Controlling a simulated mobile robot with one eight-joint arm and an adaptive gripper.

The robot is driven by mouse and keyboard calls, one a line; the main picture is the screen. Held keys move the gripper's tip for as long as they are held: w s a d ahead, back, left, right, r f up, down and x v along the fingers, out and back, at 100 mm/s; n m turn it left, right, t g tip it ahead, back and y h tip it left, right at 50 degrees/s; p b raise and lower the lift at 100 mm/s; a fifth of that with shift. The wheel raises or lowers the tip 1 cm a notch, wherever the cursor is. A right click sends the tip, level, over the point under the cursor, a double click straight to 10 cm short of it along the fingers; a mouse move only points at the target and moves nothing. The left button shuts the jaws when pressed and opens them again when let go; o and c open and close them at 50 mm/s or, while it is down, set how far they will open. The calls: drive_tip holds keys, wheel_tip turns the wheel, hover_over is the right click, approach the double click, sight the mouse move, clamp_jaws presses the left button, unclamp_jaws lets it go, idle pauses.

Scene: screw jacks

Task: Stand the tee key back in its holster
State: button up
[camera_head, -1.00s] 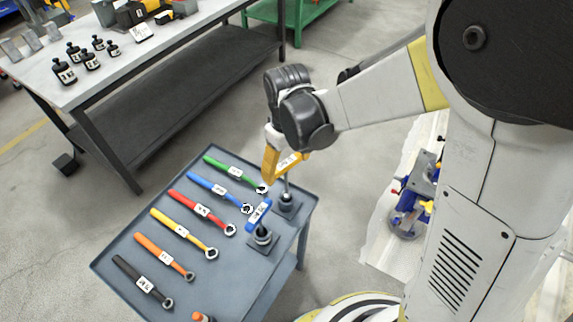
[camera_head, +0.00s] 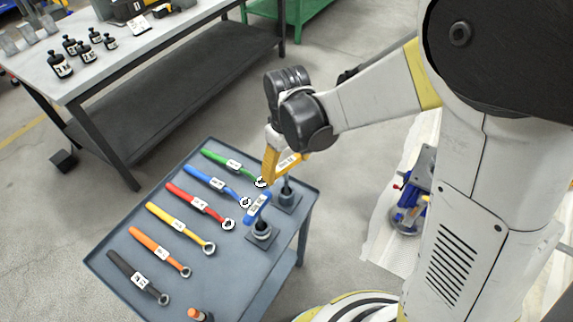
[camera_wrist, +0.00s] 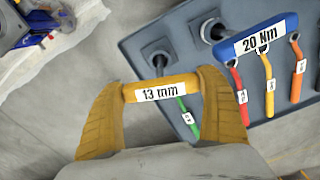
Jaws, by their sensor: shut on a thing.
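My gripper (camera_head: 284,166) is shut on the yellow tee key (camera_wrist: 160,88), across its handle labelled "13 mm". The handle lies level between both yellow fingers in the wrist view. The key's shaft points down toward a dark holster (camera_head: 288,200) on the tray's right side, which also shows in the wrist view (camera_wrist: 153,48). The shaft's lower end is at or just above the holster's mouth; I cannot tell how far it is in. A blue tee key (camera_head: 258,207) labelled "20 Nm" stands upright in the neighbouring holster (camera_head: 262,232); its handle shows in the wrist view (camera_wrist: 256,38).
The grey tray (camera_head: 215,265) holds a row of several coloured wrenches, with the green one (camera_head: 232,164) nearest my gripper. An orange-topped item (camera_head: 197,314) is at the front edge. A workbench (camera_head: 150,60) with black bottles stands behind. A blue device (camera_head: 410,200) is at right.

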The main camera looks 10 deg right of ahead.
drive_tip(key=shift+f+b, duration=0.45)
drive_tip(key=shift+f, duration=0.2)
drive_tip(key=o, duration=1.2)
wheel_tip(320, 180, up, 12)
drive_tip(key=shift+r, duration=0.1)
